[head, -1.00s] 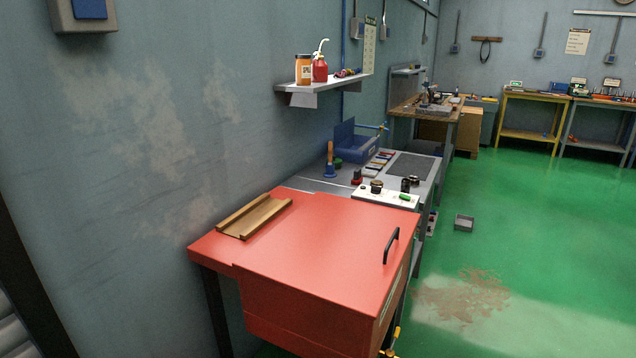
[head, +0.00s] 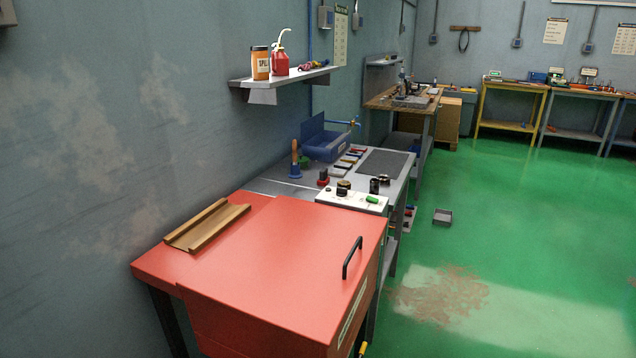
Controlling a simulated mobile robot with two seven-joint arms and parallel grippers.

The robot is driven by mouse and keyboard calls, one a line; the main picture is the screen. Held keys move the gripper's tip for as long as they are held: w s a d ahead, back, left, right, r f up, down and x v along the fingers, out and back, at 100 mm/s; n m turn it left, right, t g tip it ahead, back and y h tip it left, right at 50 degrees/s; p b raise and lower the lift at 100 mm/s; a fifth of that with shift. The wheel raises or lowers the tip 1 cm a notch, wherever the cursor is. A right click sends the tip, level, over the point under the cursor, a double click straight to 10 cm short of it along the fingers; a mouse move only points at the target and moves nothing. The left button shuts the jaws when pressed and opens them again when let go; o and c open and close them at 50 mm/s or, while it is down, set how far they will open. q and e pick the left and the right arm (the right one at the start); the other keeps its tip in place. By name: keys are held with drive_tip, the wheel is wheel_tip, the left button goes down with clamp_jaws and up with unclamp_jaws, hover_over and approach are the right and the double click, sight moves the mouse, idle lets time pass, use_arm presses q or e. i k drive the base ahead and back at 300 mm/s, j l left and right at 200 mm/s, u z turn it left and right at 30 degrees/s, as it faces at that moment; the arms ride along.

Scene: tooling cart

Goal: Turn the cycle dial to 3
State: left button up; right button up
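Neither of my grippers shows in the head view.
The red cabinet (head: 270,260) fills the front, with a wooden channel (head: 207,226) and a black handle (head: 352,257) on it. A small tray (head: 442,216) lies on the otherwise open green floor (head: 520,230).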

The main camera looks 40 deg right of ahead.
sight(341, 192)
drive_tip(key=l+u, duration=0.35)
drive_tip(key=l, duration=0.55)
drive_tip(key=l+u, duration=0.35)
drive_tip(key=l, duration=1.05)
drive_tip(key=k+l, duration=0.15)
drive_tip(key=l, duration=0.4)
drive_tip(key=l+u, duration=0.1)
drive_tip(key=l, duration=0.45)
drive_tip(key=k+l, duration=0.15)
drive_tip(key=l, duration=0.95)
drive_tip(key=k+u, duration=0.05)
